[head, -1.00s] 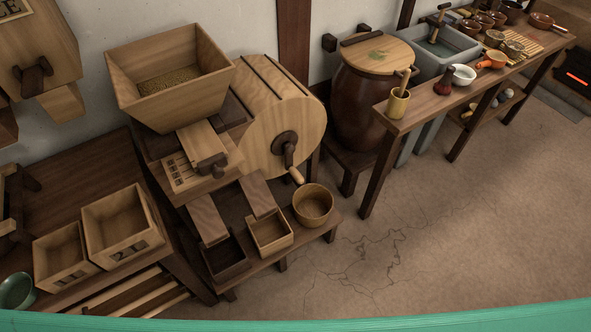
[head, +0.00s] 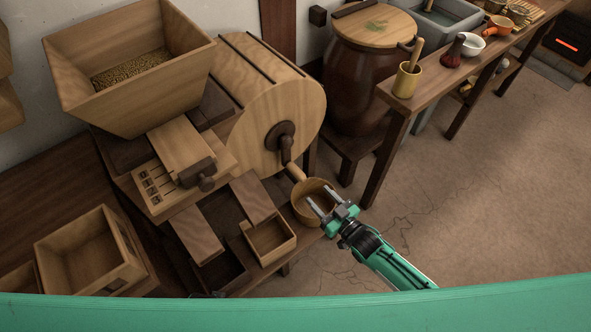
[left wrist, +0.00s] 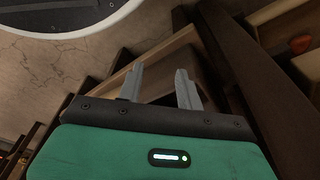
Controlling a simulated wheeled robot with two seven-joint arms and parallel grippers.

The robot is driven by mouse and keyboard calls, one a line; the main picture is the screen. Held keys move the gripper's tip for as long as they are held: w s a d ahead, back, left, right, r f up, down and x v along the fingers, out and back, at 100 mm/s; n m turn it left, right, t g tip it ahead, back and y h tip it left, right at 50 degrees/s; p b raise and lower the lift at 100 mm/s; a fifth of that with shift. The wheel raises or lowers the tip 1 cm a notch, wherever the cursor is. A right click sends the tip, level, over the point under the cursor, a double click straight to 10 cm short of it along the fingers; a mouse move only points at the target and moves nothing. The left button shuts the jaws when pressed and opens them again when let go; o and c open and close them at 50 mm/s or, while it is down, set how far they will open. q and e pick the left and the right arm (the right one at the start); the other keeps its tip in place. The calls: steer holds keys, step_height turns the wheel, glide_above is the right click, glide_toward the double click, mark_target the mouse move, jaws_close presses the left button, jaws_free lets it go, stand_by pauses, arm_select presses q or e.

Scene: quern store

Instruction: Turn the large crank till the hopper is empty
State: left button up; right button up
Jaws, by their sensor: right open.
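The large crank (head: 285,150) is on the round end of the wooden drum housing (head: 262,105). Its dark arm points down and its pale wooden handle (head: 297,173) sticks out toward the lower right. The wooden hopper (head: 135,105) at the upper left has a layer of grain (head: 130,67) in its bottom. My right gripper (head: 319,195) is open and empty, just below and right of the handle, apart from it, in front of the round tub (head: 303,208). My left gripper (left wrist: 158,72) is open with nothing between its fingers in the left wrist view.
Two bins with sliding lids (head: 198,235) stand below the mill, left of the tub. A wooden box (head: 85,255) is at the lower left. The floor at right is clear.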

mark_target(299, 176)
steer(key=b+x, duration=0.5)
steer(key=x, duration=0.5)
steer(key=shift+w+a+f, duration=0.15)
steer(key=shift+w+a, duration=0.05)
steer(key=shift+w, duration=0.05)
steer(key=shift+s+d, duration=0.1)
arm_select(q)
step_height(299, 176, up, 12)
steer(key=w, duration=0.2)
steer(key=shift+w+d+f+t, duration=0.15)
steer(key=shift+w+d+t, duration=0.1)
steer(key=shift+d+t, duration=0.2)
arm_select(e)
steer(key=c, duration=1)
